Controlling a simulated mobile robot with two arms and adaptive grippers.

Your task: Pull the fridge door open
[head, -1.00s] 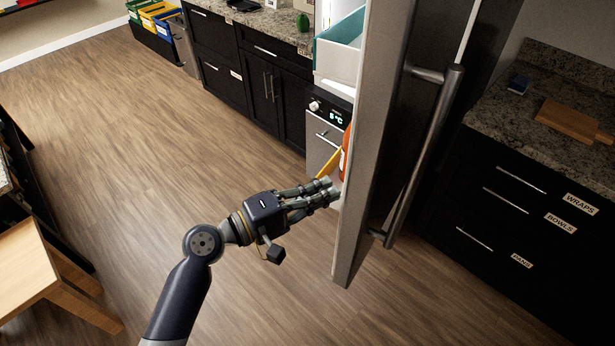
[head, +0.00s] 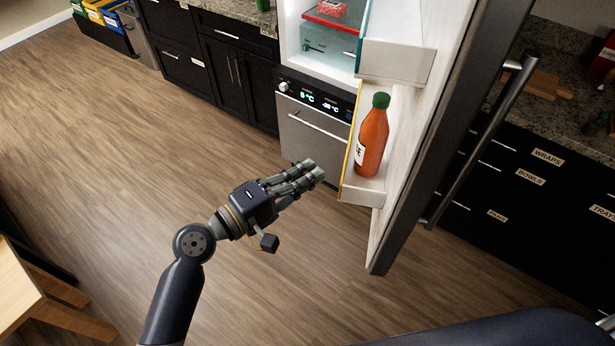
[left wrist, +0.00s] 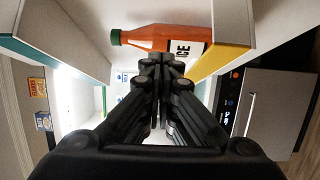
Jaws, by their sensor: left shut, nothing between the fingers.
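The fridge door (head: 455,130) stands ajar, with its dark outer face and long bar handle (head: 485,140) turned to the right. Its pale inner side faces left and carries shelves. My left gripper (head: 318,172) is shut and empty, to the left of the door's lower shelf, with a small gap in the head view. In the left wrist view its fingers (left wrist: 160,65) point toward the fridge inside, with the door shelf above. My right gripper is not in view.
An orange bottle with a green cap (head: 372,138) stands in the lower door shelf; it also shows in the left wrist view (left wrist: 160,38). Dark drawers (head: 530,190) are behind the door at right. A wooden stool (head: 40,300) is at lower left. Open floor lies between.

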